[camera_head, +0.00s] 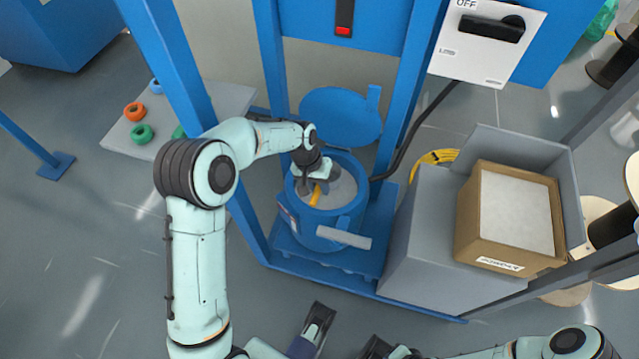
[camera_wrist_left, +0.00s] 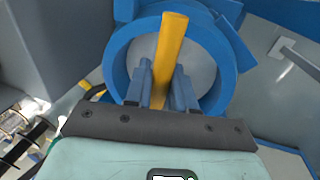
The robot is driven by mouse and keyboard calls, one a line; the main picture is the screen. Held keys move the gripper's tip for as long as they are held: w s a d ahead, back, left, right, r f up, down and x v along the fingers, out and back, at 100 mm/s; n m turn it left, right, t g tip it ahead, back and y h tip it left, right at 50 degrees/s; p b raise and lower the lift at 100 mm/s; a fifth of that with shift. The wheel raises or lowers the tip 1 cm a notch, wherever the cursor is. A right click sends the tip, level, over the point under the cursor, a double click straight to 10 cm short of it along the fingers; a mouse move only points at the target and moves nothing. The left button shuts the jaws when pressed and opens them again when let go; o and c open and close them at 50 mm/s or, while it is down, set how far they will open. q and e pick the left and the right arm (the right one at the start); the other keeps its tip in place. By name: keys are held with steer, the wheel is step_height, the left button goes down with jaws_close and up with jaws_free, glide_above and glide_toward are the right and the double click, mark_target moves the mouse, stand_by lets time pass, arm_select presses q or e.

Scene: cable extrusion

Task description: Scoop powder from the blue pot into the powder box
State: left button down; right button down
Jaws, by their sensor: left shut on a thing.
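The blue pot (camera_head: 350,222) stands in the blue frame with its round lid (camera_head: 342,115) swung open behind it. Pale powder (camera_head: 340,188) shows inside. My left gripper (camera_head: 316,176) reaches over the pot's opening and is shut on the yellow handle of the scoop (camera_head: 316,196). In the left wrist view the yellow handle (camera_wrist_left: 170,45) stands between the fingers, in front of the pot (camera_wrist_left: 119,55). The scoop's bowl is hidden. The powder box (camera_head: 468,215) is a cardboard box filled with white powder, right of the pot. My right gripper (camera_head: 376,348) is partly cut off at the bottom edge.
The powder box rests on a grey cabinet (camera_head: 425,245) with a raised back panel. Blue posts (camera_head: 272,55) stand at both sides of the pot. A black cable (camera_head: 412,138) runs down from the white switch box (camera_head: 478,62). Orange and green rings (camera_head: 134,111) lie on a plate at left.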

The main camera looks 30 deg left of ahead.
arm_select(q)
steer(key=shift+f+b, duration=0.3)
steer(key=shift+f, duration=0.4)
stand_by(0.4)
steer(key=shift+f+b, duration=0.35)
steer(key=shift+f, duration=0.3)
steer(key=shift+f+b, duration=0.35)
steer(key=shift+f, duration=0.35)
steer(key=shift+f+b, duration=0.3)
steer(key=shift+f, duration=0.35)
stand_by(0.5)
